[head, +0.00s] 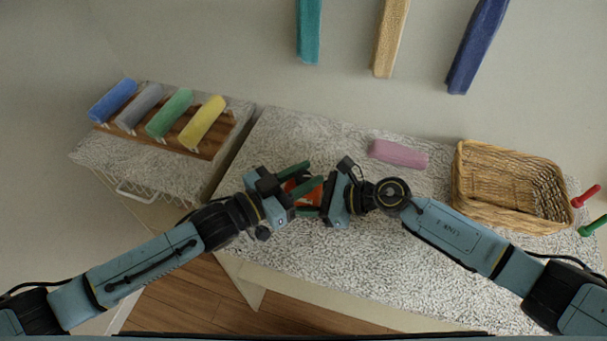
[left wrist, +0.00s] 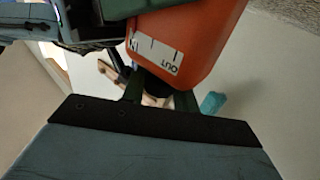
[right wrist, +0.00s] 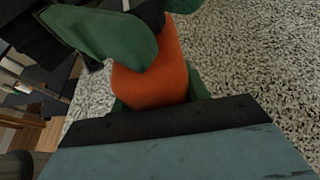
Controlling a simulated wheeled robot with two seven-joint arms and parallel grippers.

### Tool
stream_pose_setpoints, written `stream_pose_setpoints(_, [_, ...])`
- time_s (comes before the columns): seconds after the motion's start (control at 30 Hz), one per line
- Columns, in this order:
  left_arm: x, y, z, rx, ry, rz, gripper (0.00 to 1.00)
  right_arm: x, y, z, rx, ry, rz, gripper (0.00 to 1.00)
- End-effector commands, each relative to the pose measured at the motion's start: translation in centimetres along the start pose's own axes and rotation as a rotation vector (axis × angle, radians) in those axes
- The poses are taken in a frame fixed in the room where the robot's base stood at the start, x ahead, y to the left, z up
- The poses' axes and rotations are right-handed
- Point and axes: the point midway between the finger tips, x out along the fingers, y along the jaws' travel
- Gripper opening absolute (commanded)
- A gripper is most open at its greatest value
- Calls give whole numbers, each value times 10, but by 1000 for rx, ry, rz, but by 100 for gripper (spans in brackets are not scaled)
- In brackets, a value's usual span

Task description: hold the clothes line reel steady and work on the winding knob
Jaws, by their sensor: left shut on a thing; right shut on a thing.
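The orange clothes line reel (head: 304,190) is held up between my two grippers above the speckled counter. In the left wrist view the reel (left wrist: 205,35) shows a white label with OUT and a short scale. My left gripper (head: 292,186) is shut on the reel. My right gripper (head: 318,197) comes from the other side and is shut on part of the reel. The orange body (right wrist: 150,80) and a green finger of my left gripper hide its grip in the right wrist view. I cannot make out the winding knob in any view.
A pink rolled towel (head: 398,153) and a wicker basket (head: 510,146) stand at the right on the counter (head: 400,270). Blue, grey, green and yellow rolls lie on a wooden rack (head: 215,146) at the left. Several long towels, one teal (head: 309,30), hang on the wall. The front counter is clear.

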Motion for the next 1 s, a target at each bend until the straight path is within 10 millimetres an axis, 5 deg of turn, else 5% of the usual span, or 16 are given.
stream_pose_setpoints(0.63, [0, 0, 0, 0, 1, 103, 7, 0, 0, 1, 0, -1, 0, 20])
stream_pose_setpoints(0.67, [0, 0, 0, -1, 1, 103, 34, 0, 0, 1, 0, -1, 0, 20])
stream_pose_setpoints(0.8, [0, 0, 0, 0, 1, 103, 51, 0, 0, 1, 0, -1, -1, 20])
stream_pose_setpoints(1.0, [0, 0, 0, 0, 0, 102, 51, 0, 0, 1, 0, -1, -1, 20])
